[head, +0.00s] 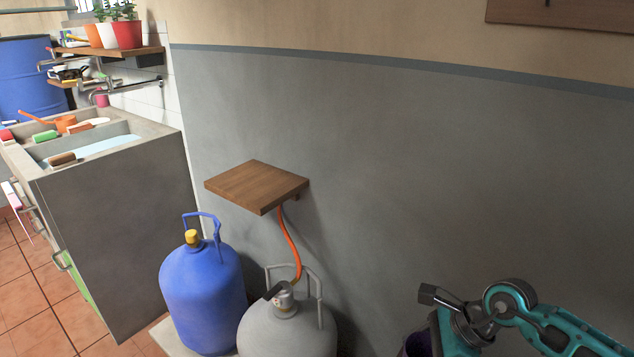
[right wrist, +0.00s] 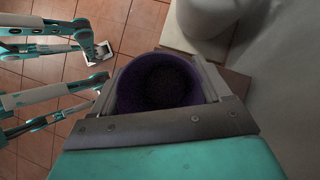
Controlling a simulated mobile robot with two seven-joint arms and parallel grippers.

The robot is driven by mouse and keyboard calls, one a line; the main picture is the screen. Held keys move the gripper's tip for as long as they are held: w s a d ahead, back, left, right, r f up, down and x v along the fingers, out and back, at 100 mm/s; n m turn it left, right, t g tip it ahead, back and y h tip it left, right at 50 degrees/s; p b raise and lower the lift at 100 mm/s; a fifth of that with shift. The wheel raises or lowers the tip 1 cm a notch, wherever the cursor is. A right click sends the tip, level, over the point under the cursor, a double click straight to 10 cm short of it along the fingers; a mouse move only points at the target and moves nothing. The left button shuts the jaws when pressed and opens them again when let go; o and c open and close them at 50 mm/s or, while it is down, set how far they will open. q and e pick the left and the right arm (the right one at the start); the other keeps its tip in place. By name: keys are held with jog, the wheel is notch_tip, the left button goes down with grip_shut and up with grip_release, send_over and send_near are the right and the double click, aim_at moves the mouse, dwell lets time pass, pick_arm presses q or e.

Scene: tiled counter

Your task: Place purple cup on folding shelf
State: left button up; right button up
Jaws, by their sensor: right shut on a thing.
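The purple cup (right wrist: 160,80) is between the fingers of my right gripper (right wrist: 167,88) in the right wrist view. I look down into its dark open mouth. In the head view only a small purple part of the cup (head: 418,343) shows at the bottom edge, beside my right wrist. The folding shelf (head: 257,185) is a flat wooden board on the grey wall, left of centre, and its top is bare. My right gripper is to the right of the shelf and nearer to me, apart from it. My left gripper does not show clearly in either view.
A blue gas cylinder (head: 203,295) and a grey gas cylinder (head: 287,332) stand below the shelf. A concrete sink (head: 110,215) is at left. The wall right of the shelf is clear. A small white object (right wrist: 95,54) lies on the tiles.

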pick_arm(q)
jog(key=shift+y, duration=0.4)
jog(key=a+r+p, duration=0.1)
jog(key=p, duration=0.1)
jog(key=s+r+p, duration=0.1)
jog(key=p, duration=0.1)
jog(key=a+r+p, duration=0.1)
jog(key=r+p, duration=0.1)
jog(key=p, duration=0.1)
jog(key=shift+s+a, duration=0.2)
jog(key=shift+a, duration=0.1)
pick_arm(e)
notch_tip(320, 180, up, 21)
jog(key=s+d+n+g+h, duration=0.1)
jog(key=n+g+h, duration=0.5)
jog(key=n, duration=1.4)
jog(key=shift+d+r+g+h, duration=0.2)
jog(key=shift+d+g+h, duration=0.15)
jog(key=shift+g, duration=0.55)
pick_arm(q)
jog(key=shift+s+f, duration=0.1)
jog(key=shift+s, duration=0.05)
pick_arm(e)
jog(key=shift+s+f, duration=0.1)
